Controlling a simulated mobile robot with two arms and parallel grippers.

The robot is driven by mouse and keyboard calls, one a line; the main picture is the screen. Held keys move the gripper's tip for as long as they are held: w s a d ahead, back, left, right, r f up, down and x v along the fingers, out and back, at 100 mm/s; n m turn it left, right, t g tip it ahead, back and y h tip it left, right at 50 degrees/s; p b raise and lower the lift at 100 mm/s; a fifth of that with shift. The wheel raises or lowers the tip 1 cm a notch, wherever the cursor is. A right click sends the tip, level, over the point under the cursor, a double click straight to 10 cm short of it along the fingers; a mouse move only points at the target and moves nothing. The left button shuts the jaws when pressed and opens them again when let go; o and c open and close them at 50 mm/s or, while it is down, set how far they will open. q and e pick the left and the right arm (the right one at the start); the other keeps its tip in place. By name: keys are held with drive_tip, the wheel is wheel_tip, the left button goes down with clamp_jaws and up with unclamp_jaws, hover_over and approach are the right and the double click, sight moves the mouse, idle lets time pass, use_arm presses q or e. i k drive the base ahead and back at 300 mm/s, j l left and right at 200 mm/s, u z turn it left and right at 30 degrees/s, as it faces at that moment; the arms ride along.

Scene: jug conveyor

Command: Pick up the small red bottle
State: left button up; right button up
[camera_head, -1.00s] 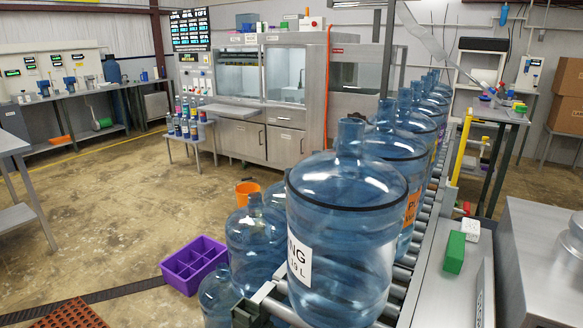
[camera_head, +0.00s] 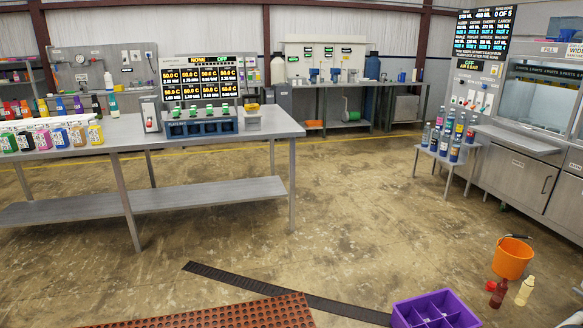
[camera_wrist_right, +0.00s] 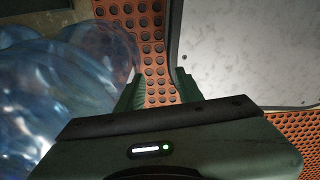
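A small dark red bottle (camera_head: 499,293) stands on the floor at the lower right of the head view. It is beside the orange bucket (camera_head: 512,258) and a cream bottle (camera_head: 525,290). A small bright red item (camera_head: 490,285) lies next to it. In the right wrist view my right gripper (camera_wrist_right: 160,88) has its two green fingers apart, with nothing between them and perforated orange-brown matting below. The red bottle does not show in that view. Neither gripper shows in the head view.
A purple divided crate (camera_head: 437,310) is on the floor left of the bottles. A perforated mat (camera_head: 215,315) and a dark drain strip (camera_head: 290,292) lie at the front. Clear blue jugs (camera_wrist_right: 60,100) are left of my right gripper. The middle floor is open.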

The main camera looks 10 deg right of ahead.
sight(501, 290)
drive_tip(key=i+j, duration=0.1)
drive_tip(key=i, duration=0.4)
drive_tip(key=i+j, duration=0.1)
drive_tip(key=i, duration=0.45)
drive_tip(key=i+j, duration=0.15)
drive_tip(key=i, duration=0.35)
drive_tip(key=i+l+z, duration=0.25)
drive_tip(key=i+z, duration=0.15)
drive_tip(key=i, duration=0.7)
drive_tip(key=i+z, duration=0.35)
drive_tip(key=i, duration=0.75)
drive_tip(key=i+j+z, duration=0.1)
drive_tip(key=i+z, duration=0.15)
drive_tip(key=i, duration=0.35)
drive_tip(key=i+j+z, duration=0.15)
drive_tip(key=i+z, duration=0.15)
drive_tip(key=i, duration=0.25)
drive_tip(key=i+l+z, duration=0.1)
drive_tip(key=z, duration=0.3)
drive_tip(key=i+z, duration=0.4)
drive_tip(key=i+j+z, duration=0.1)
drive_tip(key=z, duration=0.3)
drive_tip(key=i+j+z, duration=0.15)
drive_tip(key=i+z, duration=0.15)
drive_tip(key=z, duration=0.15)
drive_tip(key=i+j+z, duration=0.2)
drive_tip(key=z, duration=0.2)
